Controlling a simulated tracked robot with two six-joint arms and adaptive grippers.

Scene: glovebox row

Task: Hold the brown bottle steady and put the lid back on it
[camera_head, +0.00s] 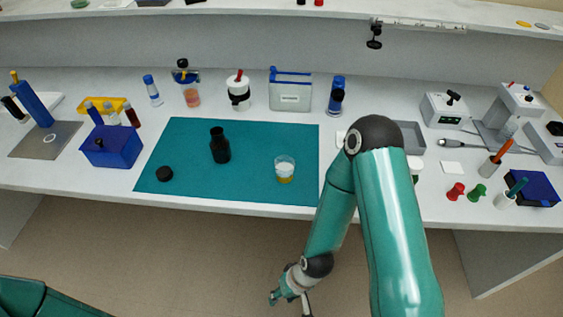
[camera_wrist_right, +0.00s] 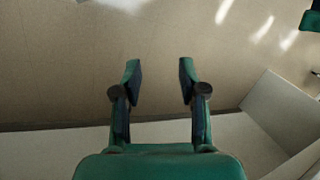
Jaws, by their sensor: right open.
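The dark brown bottle (camera_head: 220,148) stands upright and open-necked on the teal mat (camera_head: 262,140). A round black lid (camera_head: 164,174) lies on the mat to the left of the bottle, near the mat's front edge. My right gripper (camera_head: 289,298) hangs below and in front of the bench edge, well away from the bottle and lid. In the right wrist view my right gripper (camera_wrist_right: 158,88) is open with nothing between its fingers. My left gripper is not in view; part of a green arm link of mine shows at the lower left.
A small glass with yellow liquid (camera_head: 285,170) stands on the mat to the right of the bottle. A blue box (camera_head: 112,148) is left of the mat. Bottles and a grey-white container (camera_head: 290,92) line the back. The mat between bottle and lid is clear.

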